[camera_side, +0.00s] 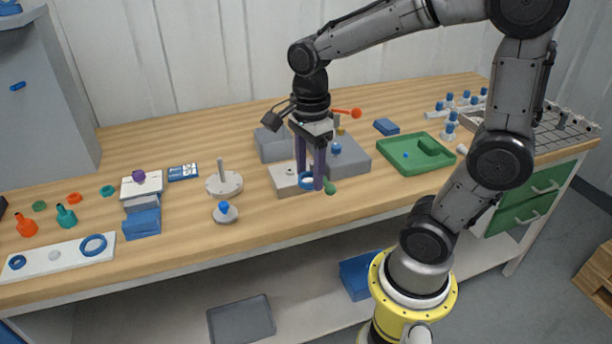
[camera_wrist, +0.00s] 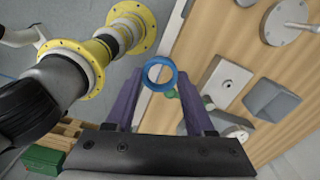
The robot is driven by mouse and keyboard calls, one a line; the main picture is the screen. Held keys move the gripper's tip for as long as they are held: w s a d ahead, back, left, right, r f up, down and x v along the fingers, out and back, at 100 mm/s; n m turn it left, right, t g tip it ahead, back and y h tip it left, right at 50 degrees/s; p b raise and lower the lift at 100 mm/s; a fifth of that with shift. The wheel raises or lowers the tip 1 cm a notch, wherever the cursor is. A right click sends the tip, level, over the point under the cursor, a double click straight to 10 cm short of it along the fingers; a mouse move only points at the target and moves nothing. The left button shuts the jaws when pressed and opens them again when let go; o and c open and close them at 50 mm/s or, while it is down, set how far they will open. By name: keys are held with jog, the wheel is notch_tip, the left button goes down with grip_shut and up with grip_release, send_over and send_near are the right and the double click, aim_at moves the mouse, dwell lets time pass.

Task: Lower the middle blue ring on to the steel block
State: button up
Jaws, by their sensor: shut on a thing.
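The middle blue ring (camera_side: 306,181) is gripped between the purple fingers of my gripper (camera_side: 310,183). In the wrist view the blue ring (camera_wrist: 148,76) sits upright-facing between the fingertips (camera_wrist: 159,88), its hole open to view. The steel block (camera_side: 284,182), pale with a small hole on top, lies on the bench just left of and behind the ring. In the wrist view the steel block (camera_wrist: 226,84) is right of the ring and apart from it in the picture. The ring's height above the block is hard to tell.
Grey blocks (camera_side: 348,160) stand close behind. A green-ended tool (camera_side: 329,188) lies right beside the fingers. A round base with a post (camera_side: 224,183) is left. A white strip (camera_side: 70,256) holds a small and a large blue ring. The bench's front edge is near.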

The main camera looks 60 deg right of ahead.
jog(key=shift+w+r, duration=0.1)
jog(key=shift+r, duration=0.85)
jog(key=m, duration=0.5)
send_over(290, 170)
jog(key=f, duration=0.7)
jog(key=shift+a, duration=0.2)
jog(key=shift+d+f, duration=0.2)
jog(key=shift+f, duration=2.65)
